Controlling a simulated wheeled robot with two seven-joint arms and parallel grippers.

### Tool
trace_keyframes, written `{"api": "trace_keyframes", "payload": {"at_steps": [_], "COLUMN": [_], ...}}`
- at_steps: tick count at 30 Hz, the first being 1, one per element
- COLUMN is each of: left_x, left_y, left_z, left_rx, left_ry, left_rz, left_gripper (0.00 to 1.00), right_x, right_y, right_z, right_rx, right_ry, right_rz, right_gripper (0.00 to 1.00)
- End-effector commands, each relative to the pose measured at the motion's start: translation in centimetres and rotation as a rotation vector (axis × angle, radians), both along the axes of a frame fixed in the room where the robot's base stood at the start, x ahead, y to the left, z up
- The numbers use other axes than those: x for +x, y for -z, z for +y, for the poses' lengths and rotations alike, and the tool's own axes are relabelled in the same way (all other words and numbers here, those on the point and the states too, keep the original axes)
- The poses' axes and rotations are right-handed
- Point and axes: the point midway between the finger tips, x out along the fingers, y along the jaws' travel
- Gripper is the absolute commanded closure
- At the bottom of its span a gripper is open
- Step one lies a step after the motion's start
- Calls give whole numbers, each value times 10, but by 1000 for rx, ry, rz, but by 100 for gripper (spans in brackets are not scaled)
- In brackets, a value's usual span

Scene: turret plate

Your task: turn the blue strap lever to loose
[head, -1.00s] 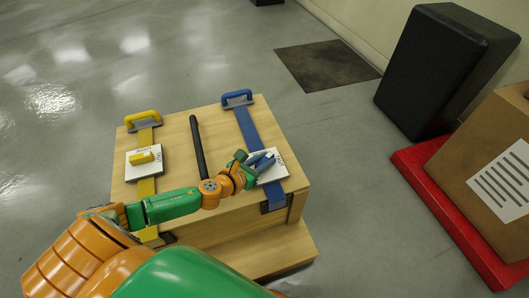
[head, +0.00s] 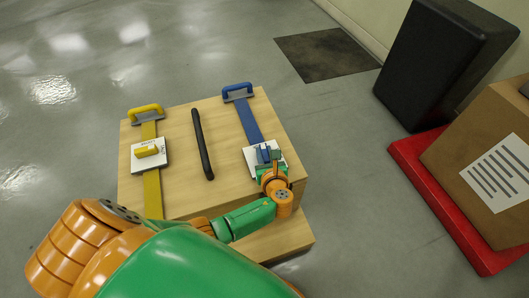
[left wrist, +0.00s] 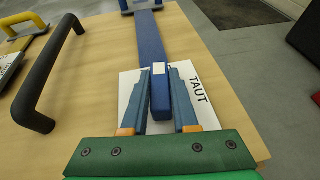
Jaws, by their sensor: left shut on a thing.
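The blue strap lever (head: 265,152) sits on a white label plate (head: 250,156) on the blue strap (head: 248,122), at the right of the wooden box. My left gripper (head: 269,160) is shut on the lever, coming in from the near side. In the left wrist view the lever (left wrist: 160,92) stands between the two fingers (left wrist: 160,98), roughly in line with the strap. The word TAUT shows on the plate to the right of the lever. Any other word on the plate is hidden by the gripper. My right gripper is not in view.
The wooden box (head: 225,180) also carries a black bar handle (head: 202,145) and a yellow strap (head: 152,190) with a yellow lever (head: 147,150). A red platform (head: 445,215) with a carton (head: 485,150) and a black case (head: 440,65) stand at the right.

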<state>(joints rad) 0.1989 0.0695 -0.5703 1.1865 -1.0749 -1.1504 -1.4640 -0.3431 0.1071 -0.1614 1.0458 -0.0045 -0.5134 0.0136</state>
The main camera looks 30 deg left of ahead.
Motion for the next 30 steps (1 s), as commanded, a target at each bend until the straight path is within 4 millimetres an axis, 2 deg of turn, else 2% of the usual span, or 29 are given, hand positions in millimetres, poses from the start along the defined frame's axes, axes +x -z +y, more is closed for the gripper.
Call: {"api": "trace_keyframes", "payload": {"at_steps": [10, 27, 28, 30], "left_x": [1, 1, 1, 1], "left_y": [-1, -2, -2, -1], "left_z": [0, 1, 1, 1], "left_rx": [1, 2, 2, 2], "left_ry": [-130, -156, -156, -156], "left_rz": [-3, -5, -5, -4], "left_gripper": [100, 100, 64, 46], "right_x": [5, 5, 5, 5], "right_y": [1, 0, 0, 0], "right_z": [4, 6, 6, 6], "right_rx": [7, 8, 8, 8], "right_ry": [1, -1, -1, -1], "right_rz": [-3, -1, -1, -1], "right_gripper": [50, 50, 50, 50]}}
